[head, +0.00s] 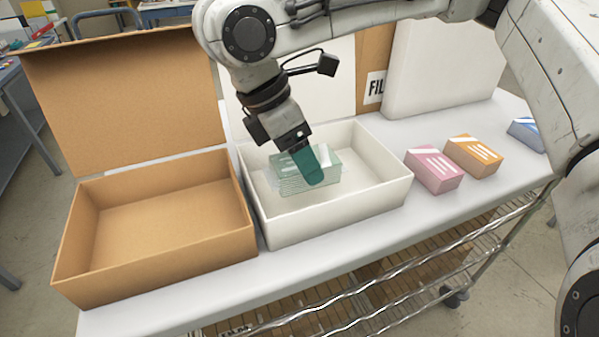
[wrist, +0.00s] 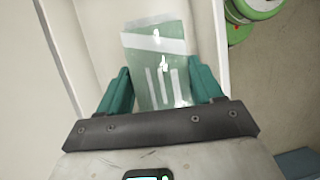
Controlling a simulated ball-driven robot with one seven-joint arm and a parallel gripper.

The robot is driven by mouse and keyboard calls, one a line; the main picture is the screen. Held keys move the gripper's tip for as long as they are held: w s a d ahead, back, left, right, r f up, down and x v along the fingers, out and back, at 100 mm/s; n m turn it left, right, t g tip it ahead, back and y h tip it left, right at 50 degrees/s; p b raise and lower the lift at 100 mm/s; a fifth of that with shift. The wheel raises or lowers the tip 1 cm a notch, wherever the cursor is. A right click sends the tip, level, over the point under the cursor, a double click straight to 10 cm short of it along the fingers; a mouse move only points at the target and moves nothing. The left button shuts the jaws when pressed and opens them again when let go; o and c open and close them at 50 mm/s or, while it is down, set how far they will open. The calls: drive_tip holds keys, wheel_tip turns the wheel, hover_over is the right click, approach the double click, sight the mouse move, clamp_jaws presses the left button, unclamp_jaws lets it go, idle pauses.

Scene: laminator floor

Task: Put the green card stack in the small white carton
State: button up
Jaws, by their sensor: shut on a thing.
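The green card stack (head: 291,180) is inside the small white carton (head: 335,208), down near its floor in the head view. My gripper (head: 316,172) reaches into the carton from above, with its teal fingers at the stack. In the wrist view my gripper (wrist: 163,95) has one finger on each side of the green card stack (wrist: 158,60), shut on it. The stack has a pale stripe and white bars on top. Whether its underside touches the carton floor is hard to tell.
An open brown carton (head: 155,268) stands left of the white one. Pink (head: 434,169), orange (head: 473,156) and blue (head: 527,133) stacks lie to the right on the white tabletop (head: 420,205). A large white box (head: 440,65) stands behind.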

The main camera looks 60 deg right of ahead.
drive_tip(key=shift+w+d+f, duration=0.4)
drive_tip(key=shift+f, duration=0.2)
drive_tip(key=shift+w+d+f, duration=0.15)
drive_tip(key=shift+f, duration=0.9)
drive_tip(key=shift+w+d+f, duration=0.1)
drive_tip(key=shift+d+f, duration=0.05)
drive_tip(key=shift+f, duration=0.85)
drive_tip(key=o, duration=1.4)
drive_tip(key=v, duration=1.2)
